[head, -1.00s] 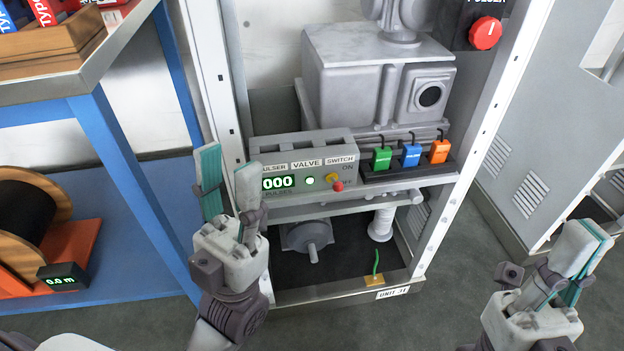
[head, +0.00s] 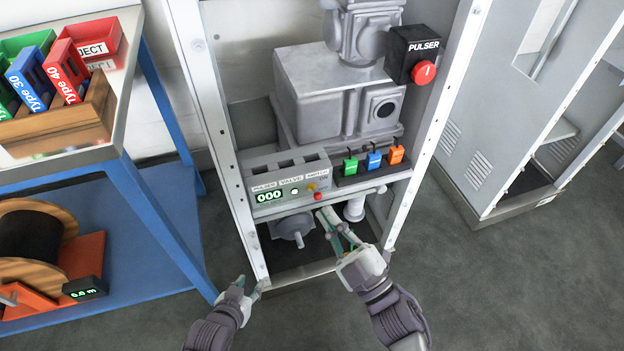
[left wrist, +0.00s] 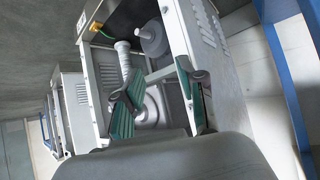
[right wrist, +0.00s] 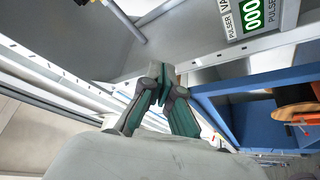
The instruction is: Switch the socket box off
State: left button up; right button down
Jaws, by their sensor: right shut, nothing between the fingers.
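The grey socket box (head: 288,178) sits on the cabinet's shelf. Its green display reads 000 and a pale round lamp shows under VALVE. The switch (head: 317,195) at its right end has a yellow base and a red tip pointing down-right; I cannot tell its setting. My right gripper (head: 325,213) is shut and empty, its fingertips just below the switch; I cannot tell if they touch. The box's display (right wrist: 254,14) shows in the right wrist view. My left gripper (head: 250,286) is low at the cabinet's front left post, its fingers apart and empty in the left wrist view.
Green, blue and orange plugs (head: 373,160) stand right of the box. A red PULSER button (head: 424,72) is above right. Cabinet posts (head: 437,130) flank the opening. A blue-framed bench (head: 150,130) stands left.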

aim_at(316, 194)
pick_arm(q)
jog(key=s+a+f+g+y+p, duration=0.1)
jog(key=s+a+f+g+p, duration=0.1)
jog(key=s+f+g, duration=0.2)
jog(key=s+a+f+g+y+p, duration=0.1)
jog(key=s+a+f+g+p, duration=0.1)
jog(key=s, duration=0.9)
notch_tip(316, 194, down, 2)
jog(key=shift+s+a+f+g, duration=0.25)
jog(key=shift+a+g, duration=0.2)
jog(key=shift+g, duration=0.45)
pick_arm(e)
jog(key=f+g+h, duration=0.1)
jog(key=f, duration=0.1)
jog(key=f+n, duration=0.1)
jog(key=f, duration=0.1)
jog(key=f+g+h, duration=0.1)
jog(key=shift+w+a+f+n+g+h, duration=0.2)
jog(key=shift+w+f+n+g+h, duration=0.1)
jog(key=shift+f+n, duration=0.1)
